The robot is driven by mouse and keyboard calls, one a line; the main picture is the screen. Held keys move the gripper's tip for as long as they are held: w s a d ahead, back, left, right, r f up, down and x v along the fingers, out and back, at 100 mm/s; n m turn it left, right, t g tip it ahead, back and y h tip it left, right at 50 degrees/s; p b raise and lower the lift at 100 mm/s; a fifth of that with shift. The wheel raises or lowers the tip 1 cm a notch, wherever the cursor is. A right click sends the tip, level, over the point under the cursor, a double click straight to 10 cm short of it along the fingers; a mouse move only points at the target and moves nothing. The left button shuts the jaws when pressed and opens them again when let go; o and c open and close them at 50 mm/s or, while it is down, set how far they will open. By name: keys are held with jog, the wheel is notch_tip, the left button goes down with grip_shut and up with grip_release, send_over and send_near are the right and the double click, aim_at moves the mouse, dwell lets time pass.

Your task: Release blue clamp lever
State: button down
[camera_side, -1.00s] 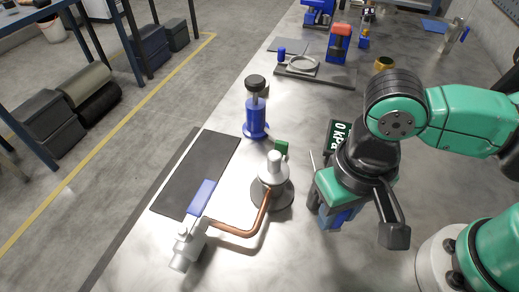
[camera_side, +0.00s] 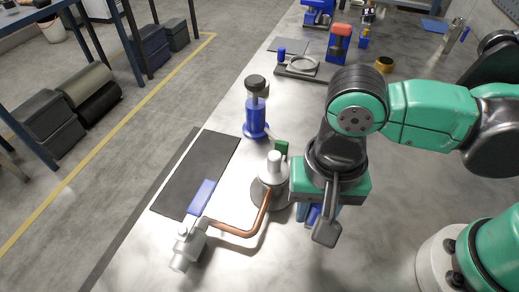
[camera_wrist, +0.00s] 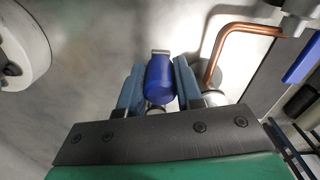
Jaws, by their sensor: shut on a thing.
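The blue clamp lever (camera_wrist: 160,82) is a dark blue rounded piece in the wrist view. It lies between the two lighter blue fingers of my gripper (camera_wrist: 158,88), which is shut on it. In the side view my gripper (camera_side: 319,213) is low over the bench, just right of the grey flanged fitting (camera_side: 273,167). Only a little dark blue shows there beneath the wrist. My arm hides most of the lever and its mount.
A copper pipe (camera_side: 246,233) runs from the fitting to a silver valve (camera_side: 187,248) with a blue handle (camera_side: 201,197). A blue post with a black knob (camera_side: 256,106) stands behind. A dark mat (camera_side: 196,172) lies left.

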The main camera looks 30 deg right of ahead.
jog(key=c, duration=0.6)
grip_release()
jog(key=shift+r, duration=0.1)
jog(key=shift+r, duration=2.7)
jog(key=w+d+n+t, duration=0.2)
jog(key=w+d, duration=0.1)
jog(key=d, duration=0.3)
jog(key=w+d+n+t, duration=0.2)
jog(key=w+d, duration=0.1)
jog(key=d, duration=0.3)
jog(key=w+d+n+t, duration=0.2)
jog(key=w+d+t, duration=0.1)
jog(key=d, duration=0.3)
jog(key=shift+d+f, duration=0.1)
